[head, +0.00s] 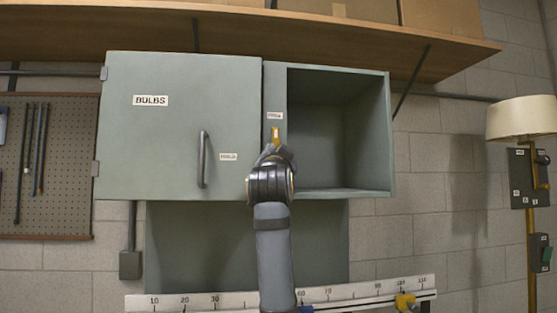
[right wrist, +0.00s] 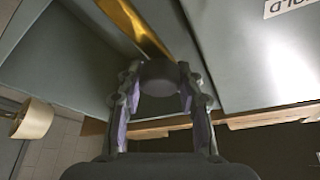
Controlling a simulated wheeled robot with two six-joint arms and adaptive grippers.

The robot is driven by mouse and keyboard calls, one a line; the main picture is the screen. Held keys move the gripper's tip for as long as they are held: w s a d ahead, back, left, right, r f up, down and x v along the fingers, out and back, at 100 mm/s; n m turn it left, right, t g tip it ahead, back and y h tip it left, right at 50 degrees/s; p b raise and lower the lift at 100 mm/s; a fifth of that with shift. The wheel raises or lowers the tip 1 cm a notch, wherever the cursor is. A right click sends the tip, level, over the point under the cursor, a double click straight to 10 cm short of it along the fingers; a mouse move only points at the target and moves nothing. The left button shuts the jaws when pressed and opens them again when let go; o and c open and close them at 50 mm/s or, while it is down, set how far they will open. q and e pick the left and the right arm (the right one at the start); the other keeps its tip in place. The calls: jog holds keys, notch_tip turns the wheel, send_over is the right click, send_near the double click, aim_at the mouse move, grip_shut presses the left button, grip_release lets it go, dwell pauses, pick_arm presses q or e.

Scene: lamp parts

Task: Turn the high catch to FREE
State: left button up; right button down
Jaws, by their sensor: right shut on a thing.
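The high catch (head: 276,135) is a yellow bar on the cabinet's upright, between the closed door and the open compartment. In the head view it stands roughly upright below a small label (head: 274,115) that is too small to read surely. My right gripper (head: 270,155) covers its lower part. In the right wrist view the yellow bar (right wrist: 133,24) runs to a dark rounded knob (right wrist: 158,73), and my right gripper (right wrist: 160,85) is closed around that knob. The HOLD label (head: 228,156) is on the door, left of the catch. My left gripper is not in view.
The cabinet door (head: 165,120), marked BULBS, has a vertical handle (head: 204,160). The compartment (head: 335,130) to the right is open and looks empty. A wooden shelf (head: 240,30) runs above. A ruler rail (head: 230,300) lies below, and a lamp (head: 521,118) stands at right.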

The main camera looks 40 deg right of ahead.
jog(key=shift+s+r+m+g+h, duration=0.2)
jog(key=shift+m+g+h, duration=0.1)
jog(key=shift+m, duration=0.3)
jog(key=c, duration=1.3)
grip_release()
jog(key=shift+w, duration=0.1)
jog(key=o, duration=0.5)
jog(key=shift+w+d+f, duration=0.1)
jog(key=shift+w+f, duration=0.05)
jog(key=shift+c, duration=0.2)
jog(key=v, duration=1.2)
